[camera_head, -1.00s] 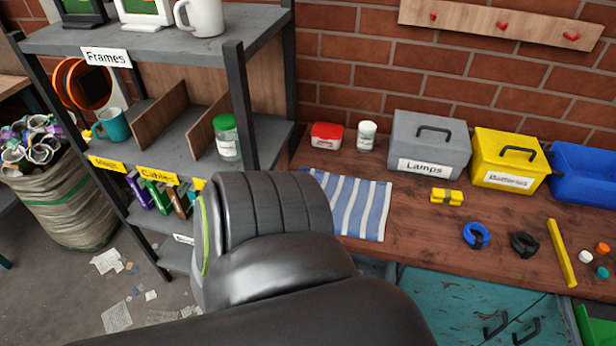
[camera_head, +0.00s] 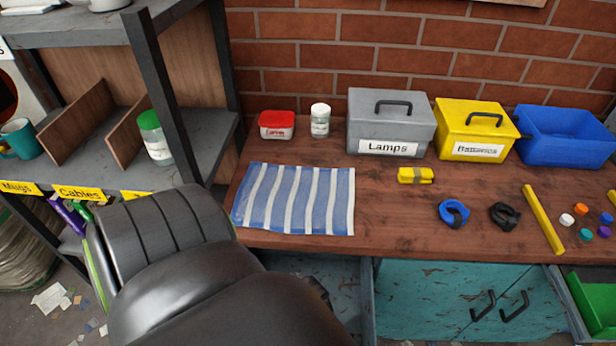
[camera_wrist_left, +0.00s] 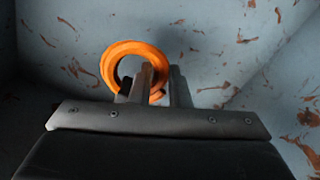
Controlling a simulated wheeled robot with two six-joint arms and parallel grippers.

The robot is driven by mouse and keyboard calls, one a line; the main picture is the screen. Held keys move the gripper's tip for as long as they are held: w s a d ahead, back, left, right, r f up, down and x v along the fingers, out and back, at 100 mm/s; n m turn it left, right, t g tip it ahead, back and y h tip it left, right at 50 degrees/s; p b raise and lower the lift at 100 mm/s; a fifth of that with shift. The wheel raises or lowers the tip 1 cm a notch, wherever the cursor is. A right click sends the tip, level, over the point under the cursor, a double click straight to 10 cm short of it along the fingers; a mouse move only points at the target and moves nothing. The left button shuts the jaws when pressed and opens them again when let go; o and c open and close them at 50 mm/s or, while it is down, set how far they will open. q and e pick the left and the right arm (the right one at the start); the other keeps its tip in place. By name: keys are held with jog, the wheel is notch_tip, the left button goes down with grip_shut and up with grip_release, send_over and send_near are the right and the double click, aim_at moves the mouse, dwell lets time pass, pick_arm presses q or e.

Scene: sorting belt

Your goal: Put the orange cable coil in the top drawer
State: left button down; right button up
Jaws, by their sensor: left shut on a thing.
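The orange cable coil (camera_wrist_left: 112,62) shows in the left wrist view as an upright ring at the fingers of my left gripper (camera_wrist_left: 155,88). The gripper is shut on it. Around the coil are grey-blue walls with chipped paint, which look like the inside of the open drawer (camera_wrist_left: 225,50). In the head view, a grey-blue open drawer space (camera_head: 343,272) shows below the bench's front edge. My left arm covers much of that area, and the coil is hidden there. My right gripper is in neither current view.
The bench holds a striped cloth (camera_head: 295,198), a grey Lamps box (camera_head: 390,122), a yellow box (camera_head: 476,130), a blue bin (camera_head: 565,138), a blue coil (camera_head: 453,213) and a black coil (camera_head: 504,215). Teal cupboard doors (camera_head: 440,295) are below. A shelf (camera_head: 90,150) stands left.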

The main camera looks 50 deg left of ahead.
pick_arm(q)
notch_tip(320, 180, down, 4)
jog(key=shift+f+b, duration=0.1)
jog(key=shift+b, duration=0.45)
jog(key=shift+f, duration=0.25)
jog(key=c, duration=1.4)
grip_release()
jog(key=shift+o, duration=0.2)
pick_arm(e)
jog(key=shift+w+a+f, duration=0.35)
jog(key=shift+w+f, duration=0.1)
jog(key=shift+f, duration=0.2)
jog(key=shift+d, duration=0.1)
